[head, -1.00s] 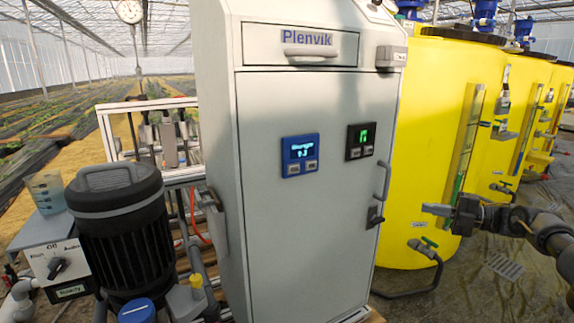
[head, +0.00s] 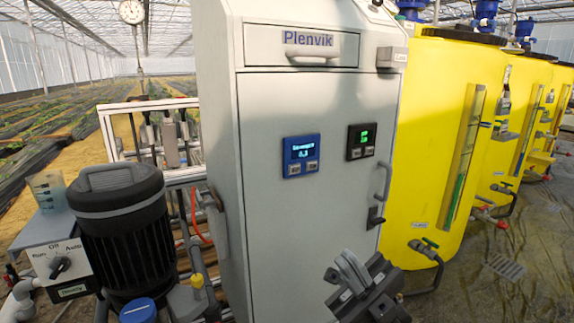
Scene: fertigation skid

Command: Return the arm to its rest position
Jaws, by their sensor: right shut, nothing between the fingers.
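My right gripper (head: 352,275) shows at the lower middle right, in front of the bottom of the grey Plenvik cabinet (head: 300,225). Its fingers are together with nothing between them, and they point up and to the left. It looks apart from the cabinet door and its handle (head: 383,182). The rest of the right arm is below the frame edge. My left gripper is out of view.
The cabinet carries a blue display (head: 301,155) and a black display (head: 361,141). Yellow tanks (head: 432,140) stand to the right. A black motor (head: 122,225) and a switch box (head: 62,262) stand at left. Wet floor (head: 500,275) lies open at lower right.

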